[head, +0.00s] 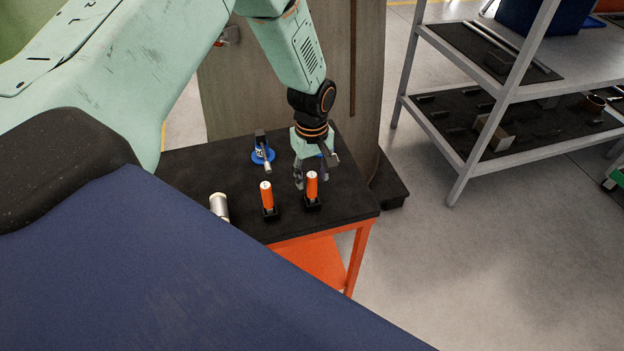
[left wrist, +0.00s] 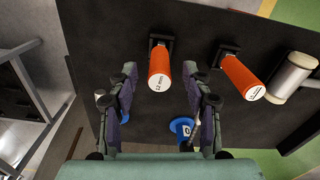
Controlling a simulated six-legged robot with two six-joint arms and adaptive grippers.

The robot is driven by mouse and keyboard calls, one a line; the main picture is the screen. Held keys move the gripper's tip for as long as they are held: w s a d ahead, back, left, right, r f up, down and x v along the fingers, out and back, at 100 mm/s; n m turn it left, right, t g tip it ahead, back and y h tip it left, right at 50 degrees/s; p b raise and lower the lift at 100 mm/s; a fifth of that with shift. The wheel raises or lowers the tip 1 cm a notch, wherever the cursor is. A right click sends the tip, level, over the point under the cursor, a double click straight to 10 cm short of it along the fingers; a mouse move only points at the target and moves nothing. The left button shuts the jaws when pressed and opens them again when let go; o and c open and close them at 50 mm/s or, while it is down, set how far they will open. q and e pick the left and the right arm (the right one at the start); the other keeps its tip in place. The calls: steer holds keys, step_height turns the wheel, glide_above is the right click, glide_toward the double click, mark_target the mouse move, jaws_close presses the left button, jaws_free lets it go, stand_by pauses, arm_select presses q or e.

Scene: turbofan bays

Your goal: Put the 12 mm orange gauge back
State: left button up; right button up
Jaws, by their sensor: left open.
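Two orange cylindrical gauges stand upright in small black holders on the dark bench top. The right one in the head view (head: 311,186) also shows in the left wrist view (left wrist: 160,70), where its white end label seems to read 12 mm. The other orange gauge (head: 267,196) stands to its left; its label in the left wrist view (left wrist: 241,78) is too small to read surely. My left gripper (head: 314,170) is open just behind and above the right gauge. In the wrist view its fingers stand apart on either side of that gauge. My right gripper is not in view.
A silver cylinder (head: 219,206) lies left of the gauges. A blue-based item (head: 262,155) with a dark upright part stands behind them. The bench (head: 345,205) has an orange frame. Grey shelving (head: 470,163) with dark mats and small parts stands at the right, across open floor.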

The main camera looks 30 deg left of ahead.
arm_select(q)
step_height(320, 180, up, 9)
steer(key=shift+r, duration=0.2)
